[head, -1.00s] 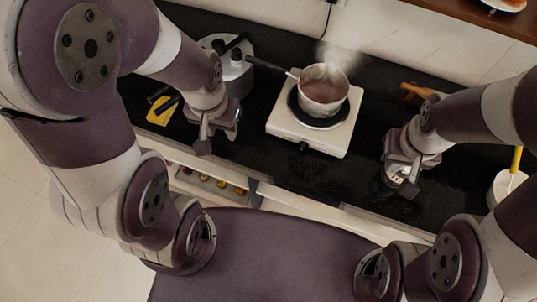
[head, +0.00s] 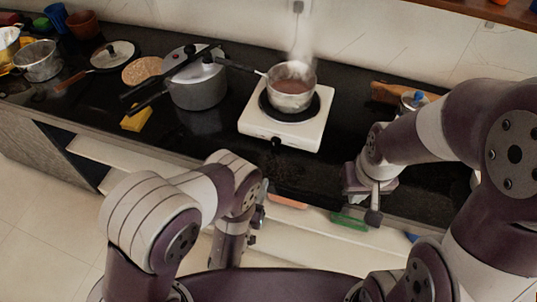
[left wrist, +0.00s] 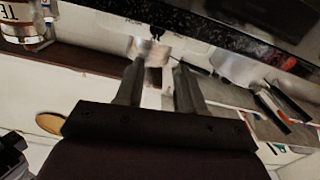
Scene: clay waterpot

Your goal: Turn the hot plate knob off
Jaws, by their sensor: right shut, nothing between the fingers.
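The white hot plate (head: 256,123) sits on the black counter in the head view. Its black knob (head: 277,141) is on the front face, and I cannot tell its setting. A metal pot (head: 291,101) of brown liquid stands on the plate, steaming. My right gripper (head: 374,214) is shut and empty, pointing down near the counter's front edge, right of the hot plate and apart from it. My left gripper (left wrist: 160,66) shows in the left wrist view with its two fingers apart and nothing between them. In the head view my left arm is in front of the counter, lower than the knob.
A pressure cooker (head: 196,88) with long black handles stands left of the hot plate. A yellow sponge (head: 137,117) lies before it. Pans and cups stand farther left. A wooden board (head: 396,92) is at the right. An open shelf (head: 130,157) runs below the counter.

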